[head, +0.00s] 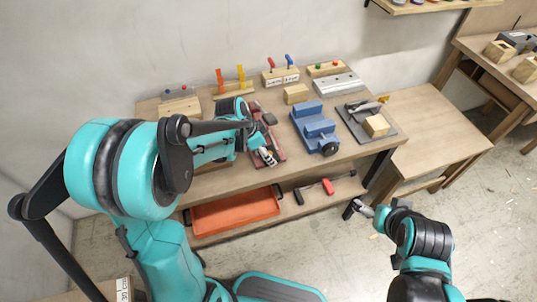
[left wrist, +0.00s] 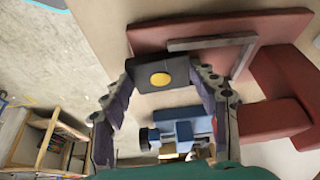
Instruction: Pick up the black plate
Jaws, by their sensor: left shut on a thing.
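A small black plate (left wrist: 143,77) with a yellow round spot shows in the left wrist view. It lies between the fingertips of my left gripper (left wrist: 160,76), which is shut on it. In the head view my left gripper (head: 264,148) is over the red stand on the bench, and the black plate is too small and covered to make out there. My right gripper (head: 356,208) is low, in front of the bench at the right, apart from everything; its jaw opening is unclear.
The red stand (left wrist: 220,33) with a grey bar is close beside the plate. A blue vise (head: 314,127) stands right of my left gripper. A dark board (head: 352,117) with a wooden block is farther right. An orange tray (head: 235,213) sits on the lower shelf. A side table (head: 430,130) is bare.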

